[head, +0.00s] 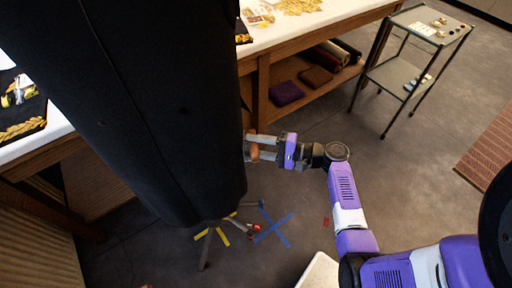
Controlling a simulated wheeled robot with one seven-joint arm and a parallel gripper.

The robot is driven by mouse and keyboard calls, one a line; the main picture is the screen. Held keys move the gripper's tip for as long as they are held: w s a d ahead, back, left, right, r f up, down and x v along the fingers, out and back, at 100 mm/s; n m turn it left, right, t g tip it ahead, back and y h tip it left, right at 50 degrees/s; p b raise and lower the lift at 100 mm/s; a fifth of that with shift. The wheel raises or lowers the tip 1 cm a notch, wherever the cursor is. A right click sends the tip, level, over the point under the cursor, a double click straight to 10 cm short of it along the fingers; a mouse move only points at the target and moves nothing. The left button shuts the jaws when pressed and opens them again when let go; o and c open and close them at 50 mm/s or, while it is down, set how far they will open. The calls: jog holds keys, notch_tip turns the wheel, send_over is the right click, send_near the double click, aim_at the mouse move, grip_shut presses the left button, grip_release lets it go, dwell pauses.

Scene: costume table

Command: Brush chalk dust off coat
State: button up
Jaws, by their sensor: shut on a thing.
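A long black coat (150,100) hangs on a stand and fills the left of the head view. Its hem ends above the stand's feet (205,255). No chalk dust can be made out on the side that shows. My gripper (256,148) is at the coat's right edge, low down, with its fingers pointing left. It is shut on a small brown thing (254,153), perhaps the brush's wooden handle. Most of that thing is hidden by the fingers, and I cannot tell whether it touches the coat.
A wooden table (290,40) with a white top and a lower shelf of folded cloth stands behind the coat. A small two-tier trolley (400,75) is at the upper right. Blue tape (273,230) marks the floor. Floor between my arm and the trolley is clear.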

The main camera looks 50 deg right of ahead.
jog(key=w+d+b, duration=0.3)
jog(key=w+d, duration=0.1)
jog(key=d, duration=0.1)
jog(key=shift+w, duration=0.4)
jog(key=shift+a, duration=0.1)
